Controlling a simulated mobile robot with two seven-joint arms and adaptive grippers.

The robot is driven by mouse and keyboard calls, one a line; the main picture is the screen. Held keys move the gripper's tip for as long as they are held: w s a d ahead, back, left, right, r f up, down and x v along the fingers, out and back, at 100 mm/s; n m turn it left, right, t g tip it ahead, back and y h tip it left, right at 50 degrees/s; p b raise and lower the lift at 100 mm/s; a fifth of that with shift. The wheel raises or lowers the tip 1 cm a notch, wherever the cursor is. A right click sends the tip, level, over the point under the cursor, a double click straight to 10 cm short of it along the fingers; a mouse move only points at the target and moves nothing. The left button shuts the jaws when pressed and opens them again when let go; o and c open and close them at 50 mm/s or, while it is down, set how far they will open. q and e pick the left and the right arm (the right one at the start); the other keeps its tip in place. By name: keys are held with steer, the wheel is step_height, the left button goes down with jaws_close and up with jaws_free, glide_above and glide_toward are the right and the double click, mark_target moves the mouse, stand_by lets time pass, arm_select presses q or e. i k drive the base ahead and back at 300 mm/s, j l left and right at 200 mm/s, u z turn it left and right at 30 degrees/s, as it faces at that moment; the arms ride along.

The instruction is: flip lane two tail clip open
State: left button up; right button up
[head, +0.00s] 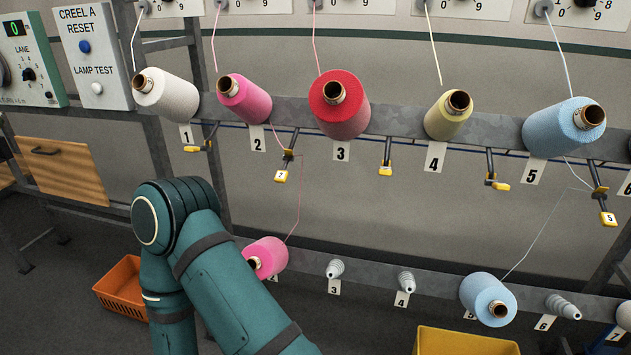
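The lane two tail clip (288,157) hangs below the upper rail, right of the "2" label, with a yellow marked tab (281,176) at its lower end. Pink yarn from the upper pink cone (245,98) reaches this clip, and a pink strand runs from it down to the lower pink cone (268,257). Whether its jaw is open or shut is too small to tell. A teal arm of mine covers the lower left, left of the lower pink cone. Neither gripper shows.
The upper rail (400,122) carries white, pink, red, yellow and blue cones. Other yellow-tipped clips hang below it, including lane three (386,168) and lane five (600,190). An orange basket (122,287) and a yellow bin (464,342) stand low. A panel (91,52) has buttons.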

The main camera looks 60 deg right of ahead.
mark_target(281, 176)
steer(key=z, duration=1.9)
steer(key=i+l+z, duration=0.1)
steer(key=l, duration=0.5)
